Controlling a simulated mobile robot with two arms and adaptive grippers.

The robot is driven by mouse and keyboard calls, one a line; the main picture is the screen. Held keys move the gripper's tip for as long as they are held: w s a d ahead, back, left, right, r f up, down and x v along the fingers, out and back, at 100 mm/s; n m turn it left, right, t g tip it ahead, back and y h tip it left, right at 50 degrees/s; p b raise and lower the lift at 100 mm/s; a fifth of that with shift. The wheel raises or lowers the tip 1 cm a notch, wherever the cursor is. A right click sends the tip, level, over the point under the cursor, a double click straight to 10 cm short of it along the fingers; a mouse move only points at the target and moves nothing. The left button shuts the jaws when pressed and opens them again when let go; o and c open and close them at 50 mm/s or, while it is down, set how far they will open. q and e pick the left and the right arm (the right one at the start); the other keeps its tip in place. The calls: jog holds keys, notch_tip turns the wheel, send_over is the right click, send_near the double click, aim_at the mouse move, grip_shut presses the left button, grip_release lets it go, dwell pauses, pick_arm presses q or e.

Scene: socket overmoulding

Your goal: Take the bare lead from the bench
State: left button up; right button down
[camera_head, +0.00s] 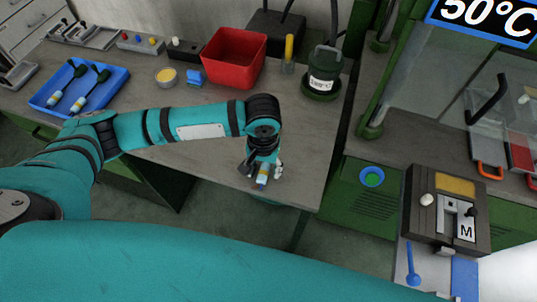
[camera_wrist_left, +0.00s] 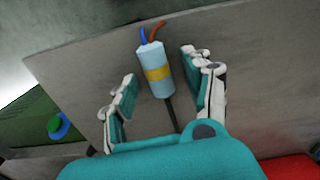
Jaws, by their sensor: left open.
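The bare lead (camera_wrist_left: 153,60) lies on the grey bench (camera_wrist_left: 245,60). In the left wrist view it has a pale blue body with a yellow band, blue and brown wire ends, and a dark cable running back under the gripper. In the head view the lead (camera_head: 263,181) shows near the bench's front edge, partly hidden by my gripper. My left gripper (camera_head: 261,170) is open above it. In the left wrist view the fingers of the left gripper (camera_wrist_left: 158,72) stand on either side of the lead, apart from it. My right gripper is not in view.
A blue tray (camera_head: 40,101) with similar leads lies at the bench's left. A red bin (camera_head: 234,60), yellow-filled dish (camera_head: 166,76), small blue block (camera_head: 195,78) and dark green pot (camera_head: 322,75) stand behind my arm. A dark fixture marked M (camera_head: 422,222) is at right.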

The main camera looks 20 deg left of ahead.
pick_arm(q)
grip_shut()
jog(key=shift+r, duration=0.2)
